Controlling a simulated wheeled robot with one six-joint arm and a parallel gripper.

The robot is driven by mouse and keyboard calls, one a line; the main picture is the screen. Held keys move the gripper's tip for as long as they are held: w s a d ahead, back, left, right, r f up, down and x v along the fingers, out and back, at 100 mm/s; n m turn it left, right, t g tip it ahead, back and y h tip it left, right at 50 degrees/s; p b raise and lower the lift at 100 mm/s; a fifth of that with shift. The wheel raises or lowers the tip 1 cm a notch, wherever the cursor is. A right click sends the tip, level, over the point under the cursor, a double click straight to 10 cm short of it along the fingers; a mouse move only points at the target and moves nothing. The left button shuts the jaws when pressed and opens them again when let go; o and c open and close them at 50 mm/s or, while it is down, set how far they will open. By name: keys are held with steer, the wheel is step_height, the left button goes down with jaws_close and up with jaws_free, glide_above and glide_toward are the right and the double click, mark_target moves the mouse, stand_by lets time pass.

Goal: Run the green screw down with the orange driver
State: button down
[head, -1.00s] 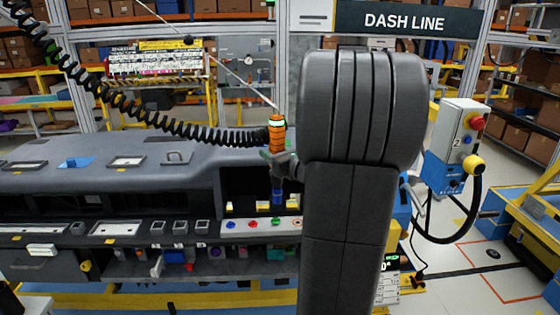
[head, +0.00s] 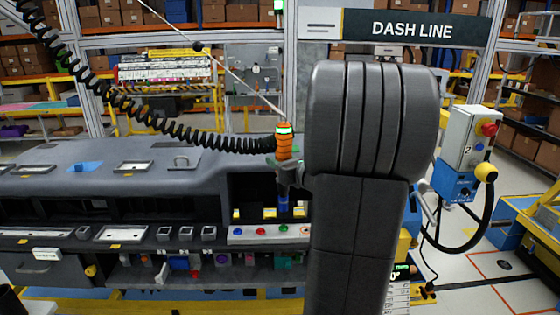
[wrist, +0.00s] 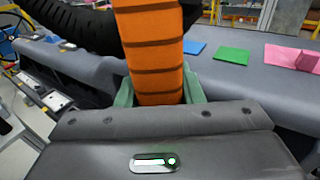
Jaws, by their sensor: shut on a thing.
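The orange driver (head: 284,146) stands upright, with a bright green-white ring near its top and a blue lower section (head: 283,203). My gripper (head: 289,168) is shut on its orange body. In the wrist view, the ribbed orange driver (wrist: 152,50) stands between the green fingers of my gripper (wrist: 160,98). The green screw (head: 284,230) sits on the pale strip at the front of the dashboard recess, below the driver in the head picture. A small gap shows between them there. The driver's tip is hidden in the wrist view.
Blue (head: 238,231) and red (head: 263,231) screws sit left of the green one on the strip. A black coiled hose (head: 190,131) runs to the driver. The grey dashboard (head: 130,185) spreads left. My arm covers the area right of the driver.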

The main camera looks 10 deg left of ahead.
mark_target(287, 189)
steer(key=shift+f+b, duration=2.15)
steer(key=shift+f, duration=0.5)
steer(key=shift+d+f+b, duration=0.1)
steer(key=shift+f+b, duration=1.25)
steer(key=shift+b, duration=0.15)
stand_by(3.3)
